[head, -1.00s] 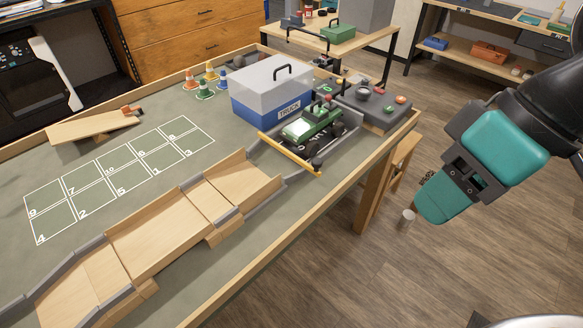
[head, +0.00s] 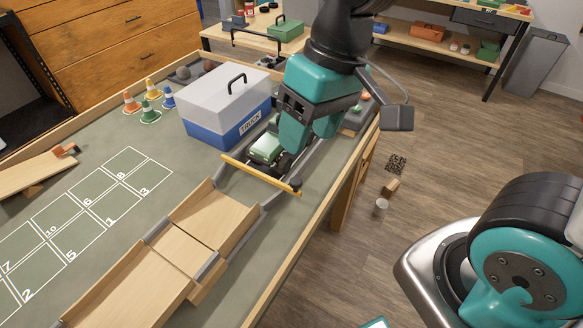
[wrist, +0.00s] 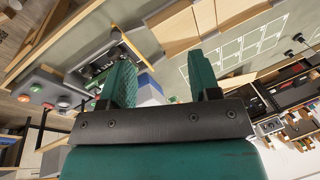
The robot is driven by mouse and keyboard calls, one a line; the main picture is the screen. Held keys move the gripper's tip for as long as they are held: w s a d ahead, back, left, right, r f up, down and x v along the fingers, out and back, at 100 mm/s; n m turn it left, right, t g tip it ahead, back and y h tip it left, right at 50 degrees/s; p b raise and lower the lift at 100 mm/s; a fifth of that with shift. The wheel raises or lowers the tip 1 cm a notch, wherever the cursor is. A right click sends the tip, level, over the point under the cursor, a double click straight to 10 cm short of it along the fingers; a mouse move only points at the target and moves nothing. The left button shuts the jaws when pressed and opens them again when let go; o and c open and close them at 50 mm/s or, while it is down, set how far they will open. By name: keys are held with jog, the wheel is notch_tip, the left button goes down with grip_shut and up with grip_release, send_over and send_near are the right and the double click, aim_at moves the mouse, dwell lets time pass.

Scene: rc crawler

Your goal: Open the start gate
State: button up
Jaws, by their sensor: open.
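The start gate is a yellow bar (head: 252,172) lying across the lane at the top of the wooden ramp. It has a dark round end (head: 295,185) on its right side. The green crawler truck (head: 266,148) stands right behind the bar, partly hidden by my gripper. My gripper (head: 308,138) is open and empty, pointing down above the truck and beyond the bar's right end. It looks apart from the bar, but I cannot tell the height gap.
A blue and grey truck case (head: 225,110) stands left of the lane. A control panel with coloured buttons (wrist: 50,90) is behind the truck, mostly hidden in the head view. Small cones (head: 150,112) stand at the far left. The wooden ramp (head: 185,243) is clear.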

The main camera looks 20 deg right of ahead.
aim_at(296, 181)
jog(key=w+d+f+m+h, duration=0.3)
jog(key=w+f+m, duration=0.4)
jog(key=w, duration=0.5)
jog(key=shift+n, duration=0.5)
jog(key=f, duration=0.9)
jog(key=f+b, duration=0.1)
jog(key=f, duration=0.7)
jog(key=shift+d+f, duration=0.2)
jog(key=shift+f, duration=0.15)
